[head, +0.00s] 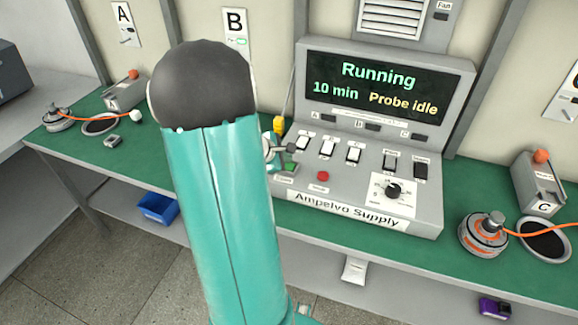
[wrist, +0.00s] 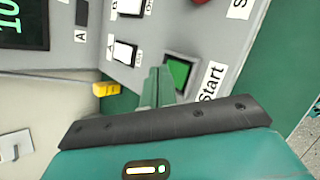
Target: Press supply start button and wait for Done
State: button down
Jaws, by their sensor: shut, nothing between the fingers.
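The Ampelvo Supply (head: 345,209) stands on the green bench, its screen (head: 388,85) reading "Running", "10 min" and "Probe idle". Its green start button (head: 290,166) is at the lower left of the panel, and a red button (head: 323,176) is to its right. My gripper (head: 284,150) is shut and empty at the start button, partly hidden behind my arm in the head view. In the wrist view, the fingertips (wrist: 158,76) are just beside the green button (wrist: 178,72), which is labelled "Start". I cannot tell whether they touch it.
Several white and dark switches and a dial (head: 393,190) are on the panel. A yellow part (wrist: 106,89) is beside the supply's left side. Station C's box (head: 538,185) and an orange-wired hub motor (head: 484,235) are on the right bench. A blue bin (head: 158,208) is below left.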

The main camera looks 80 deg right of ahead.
jog(key=shift+r, duration=2.5)
